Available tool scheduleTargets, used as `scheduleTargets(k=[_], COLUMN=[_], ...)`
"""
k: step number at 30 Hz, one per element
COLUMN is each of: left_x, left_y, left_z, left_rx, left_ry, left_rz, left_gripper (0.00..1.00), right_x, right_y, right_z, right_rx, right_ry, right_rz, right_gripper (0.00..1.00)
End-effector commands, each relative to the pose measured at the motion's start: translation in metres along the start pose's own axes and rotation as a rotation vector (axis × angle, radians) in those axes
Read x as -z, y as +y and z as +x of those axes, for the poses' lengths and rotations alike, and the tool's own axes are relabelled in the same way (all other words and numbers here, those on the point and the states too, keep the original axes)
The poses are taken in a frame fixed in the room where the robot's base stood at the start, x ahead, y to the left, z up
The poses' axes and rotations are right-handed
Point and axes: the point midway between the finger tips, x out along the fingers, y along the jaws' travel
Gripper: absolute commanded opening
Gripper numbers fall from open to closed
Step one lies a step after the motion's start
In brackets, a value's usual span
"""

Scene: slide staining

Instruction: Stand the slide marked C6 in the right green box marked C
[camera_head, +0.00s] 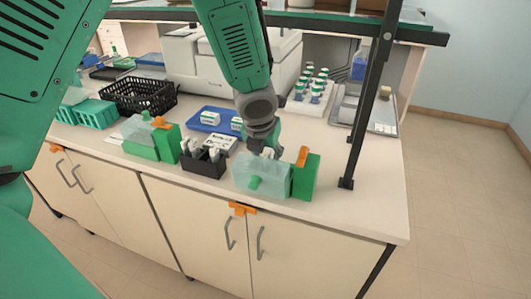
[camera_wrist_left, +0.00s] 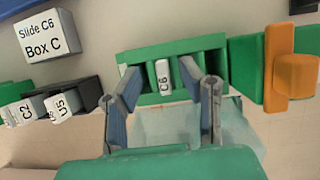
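The slide marked C6 (camera_wrist_left: 163,77) stands in a slot of the right green box (camera_wrist_left: 185,48), its white labelled end facing up in the left wrist view. The same box, with a green block (camera_head: 306,178) and a translucent part (camera_head: 258,176), is at the front of the bench in the head view. My left gripper (camera_wrist_left: 165,90) is just above it, fingers spread on either side of the slide with gaps to both. It also shows in the head view (camera_head: 267,151), where the slide cannot be made out. My right gripper is not in view.
A black rack (camera_head: 203,162) with other slides, including C2 (camera_wrist_left: 25,111) and U5, stands to the left. A card (camera_wrist_left: 45,37) reads "Slide C6 Box C". Another green box (camera_head: 168,143), a blue tray (camera_head: 207,111) and a black post (camera_head: 362,125) stand nearby.

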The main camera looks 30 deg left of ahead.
Motion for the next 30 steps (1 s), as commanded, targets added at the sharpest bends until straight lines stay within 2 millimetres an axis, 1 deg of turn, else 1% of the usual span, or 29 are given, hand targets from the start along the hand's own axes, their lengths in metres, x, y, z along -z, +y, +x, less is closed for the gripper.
scheduleTargets(k=[7,11,14,21,24,27,30], left_x=[0.000,-0.001,-0.001,-0.001,-0.001,-0.001,0.000], left_y=[0.002,0.002,0.002,-0.004,-0.005,-0.006,-0.005], left_z=[0.000,-0.011,-0.029,-0.082,-0.099,-0.111,-0.117], left_rx=[0.003,0.005,0.006,0.004,0.001,0.000,-0.001], left_ry=[0.001,0.000,-0.003,-0.004,-0.003,-0.002,0.000], left_rz=[-0.001,-0.003,-0.003,-0.001,0.000,0.001,0.002], left_gripper=[0.33,0.33,0.33,0.33,0.33,0.33,0.33], right_x=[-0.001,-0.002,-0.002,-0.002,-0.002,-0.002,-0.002], right_y=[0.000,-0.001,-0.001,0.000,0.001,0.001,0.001], right_z=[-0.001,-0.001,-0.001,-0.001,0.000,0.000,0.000], right_rx=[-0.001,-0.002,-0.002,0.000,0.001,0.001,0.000], right_ry=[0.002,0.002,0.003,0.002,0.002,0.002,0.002], right_rz=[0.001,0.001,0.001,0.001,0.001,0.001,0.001], right_gripper=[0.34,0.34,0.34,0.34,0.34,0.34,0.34])
